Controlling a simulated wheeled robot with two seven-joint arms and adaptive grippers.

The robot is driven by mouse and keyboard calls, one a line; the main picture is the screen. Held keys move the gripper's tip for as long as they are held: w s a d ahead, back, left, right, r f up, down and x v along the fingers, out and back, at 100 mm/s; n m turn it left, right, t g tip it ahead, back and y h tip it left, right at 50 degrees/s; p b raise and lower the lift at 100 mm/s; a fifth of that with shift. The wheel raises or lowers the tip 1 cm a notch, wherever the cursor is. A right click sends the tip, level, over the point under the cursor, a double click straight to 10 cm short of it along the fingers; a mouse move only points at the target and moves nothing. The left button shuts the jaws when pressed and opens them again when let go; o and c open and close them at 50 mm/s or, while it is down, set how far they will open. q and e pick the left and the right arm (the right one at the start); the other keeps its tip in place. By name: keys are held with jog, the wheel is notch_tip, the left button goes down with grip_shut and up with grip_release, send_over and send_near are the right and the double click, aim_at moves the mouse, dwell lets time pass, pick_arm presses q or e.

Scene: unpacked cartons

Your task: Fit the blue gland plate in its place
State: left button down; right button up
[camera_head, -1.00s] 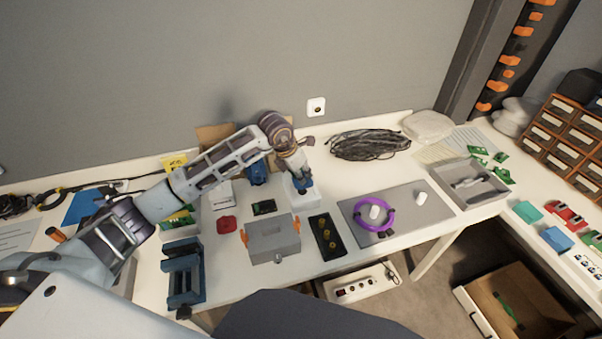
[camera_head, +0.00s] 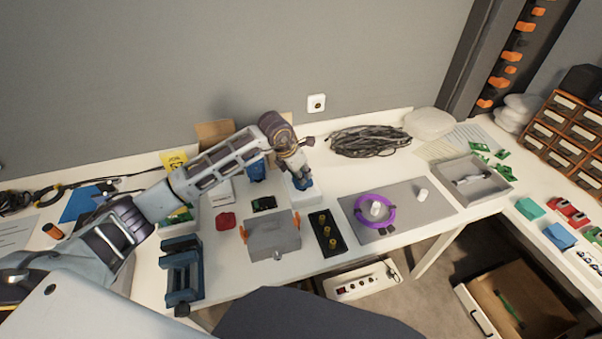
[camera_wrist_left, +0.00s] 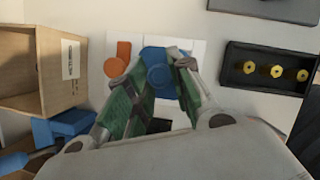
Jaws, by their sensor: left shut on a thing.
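My left gripper (camera_head: 299,180) is over the white block (camera_head: 310,197), near the middle of the table. It is shut on the blue gland plate (camera_wrist_left: 159,72), which shows between the green-padded fingers (camera_wrist_left: 160,85) in the left wrist view. Whether the plate still touches the white block, I cannot tell. An orange piece (camera_wrist_left: 116,62) lies beside it on the white block. The grey enclosure (camera_head: 273,240) with orange side clips stands in front and to the left of the gripper. My right gripper is not in view.
A black tray with yellow parts (camera_head: 319,222) stands right of the enclosure. A blue vice (camera_head: 183,275) stands to the left. A grey mat (camera_head: 430,197) carries a purple coil (camera_head: 359,212). A carton (camera_wrist_left: 42,70) is behind the arm.

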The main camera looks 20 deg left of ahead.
pick_arm(q)
jog(key=shift+f+b, duration=1.05)
jog(key=shift+f, duration=0.5)
jog(key=c, duration=1.2)
grip_release()
jog(key=shift+r, duration=0.15)
jog(key=shift+v, duration=5.95)
